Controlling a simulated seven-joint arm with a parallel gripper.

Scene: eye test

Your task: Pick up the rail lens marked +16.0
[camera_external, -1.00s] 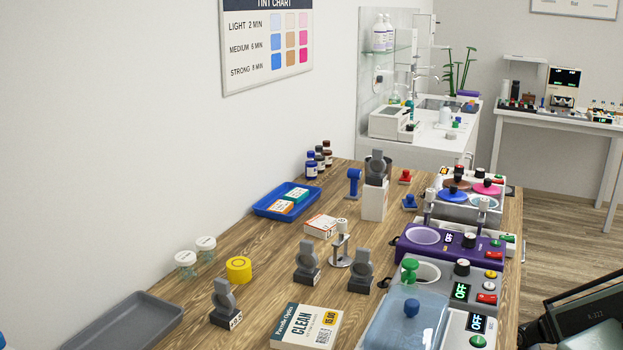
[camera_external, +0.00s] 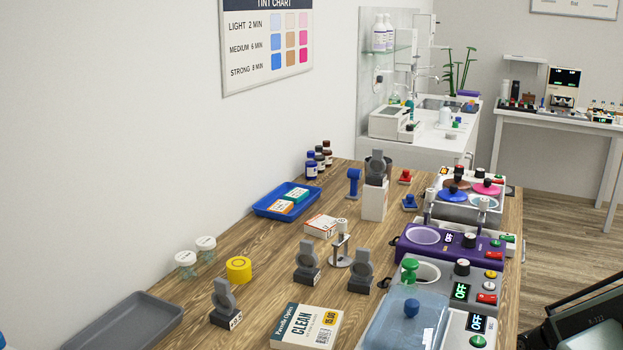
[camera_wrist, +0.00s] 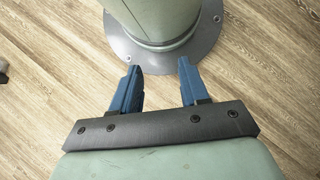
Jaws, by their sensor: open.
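One is at the front left (camera_external: 223,297), one in the middle (camera_external: 306,258), one just right of that (camera_external: 361,268), and one at the back on a white box (camera_external: 376,165). The front left one has a white label, too small to read surely; I cannot tell which lens is marked +16.0. My gripper (camera_wrist: 159,66) shows in the wrist view with two blue fingers apart and nothing between them. It points over the wood floor beside my round base, away from the lenses.
The wooden table (camera_external: 265,320) holds a grey tray (camera_external: 125,325), a yellow ring-like roll (camera_external: 238,269), a book box (camera_external: 307,326), a metal post stand (camera_external: 341,245) and a blue tray (camera_external: 268,207). Purple and grey machines (camera_external: 445,245) line its right side. Bare wood lies between the lenses.

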